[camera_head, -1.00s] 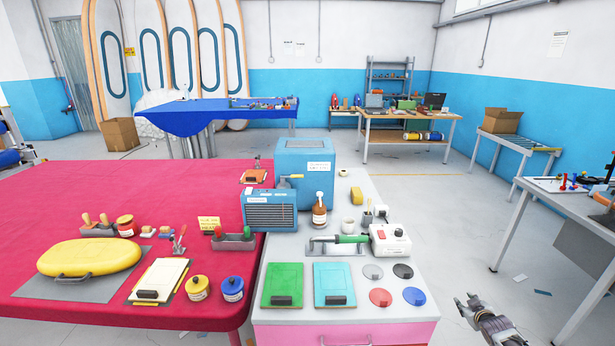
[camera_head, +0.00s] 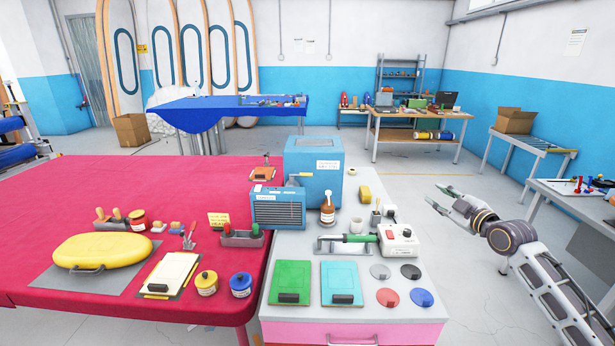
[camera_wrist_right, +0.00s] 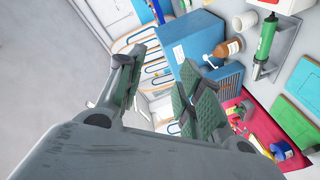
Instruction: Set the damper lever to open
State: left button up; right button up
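A blue louvred heater-like unit (camera_head: 278,208) stands at the seam between the red table and the grey counter. A small lever with a yellow handle (camera_head: 301,175) sits on a grey mount on top of it, its handle lying roughly level and pointing right; I take it for the damper lever. The unit shows in the right wrist view (camera_wrist_right: 222,80), where I cannot make out the lever. My right gripper (camera_head: 441,199) is open and empty, in the air right of the counter, well apart from the unit. Its spread fingers fill the wrist view (camera_wrist_right: 162,70). My left gripper is not in view.
A taller blue box (camera_head: 314,160) stands right behind the unit. A white box with a red switch (camera_head: 398,239) sits at the counter's right edge.

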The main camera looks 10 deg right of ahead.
jog(key=a+n, duration=0.1)
jog(key=n, duration=0.1)
jog(key=a+n+y, duration=0.1)
jog(key=n, duration=0.2)
jog(key=s+a+n+y, duration=0.1)
jog(key=a+n, duration=0.1)
jog(key=shift+a+f+n+g, duration=0.1)
jog(key=shift+f+n+g, duration=0.15)
jog(key=shift+n+g, duration=0.15)
jog(key=shift+w+n, duration=0.1)
jog(key=shift+n, duration=0.3)
